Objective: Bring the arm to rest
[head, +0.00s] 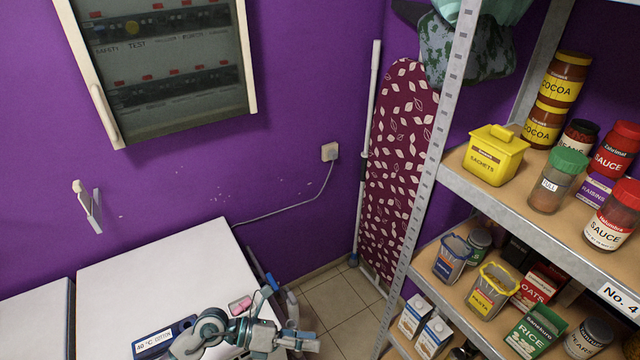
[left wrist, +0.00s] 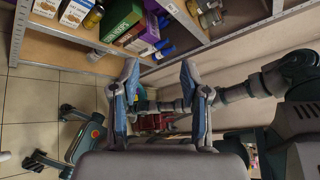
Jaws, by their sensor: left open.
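My left gripper (head: 298,325) is low in the head view, in front of the white cabinet's right edge and over the tiled floor. In the left wrist view its two blue-grey fingers (left wrist: 160,90) stand apart with nothing between them. It touches no shelf item that I can see. The breaker panel (head: 170,65) hangs on the purple wall at the upper left, well away from the gripper. Its framed clear cover lies over rows of breakers. Another arm of mine crosses the left wrist view from the right; its far end is partly hidden behind the left fingers.
A metal shelf (head: 533,197) with jars, boxes and tubs fills the right side. An ironing board (head: 400,170) leans in the corner. A white cabinet top (head: 170,275) lies below the panel. A socket (head: 330,151) with a cable is on the wall. Some tiled floor (head: 335,300) is clear.

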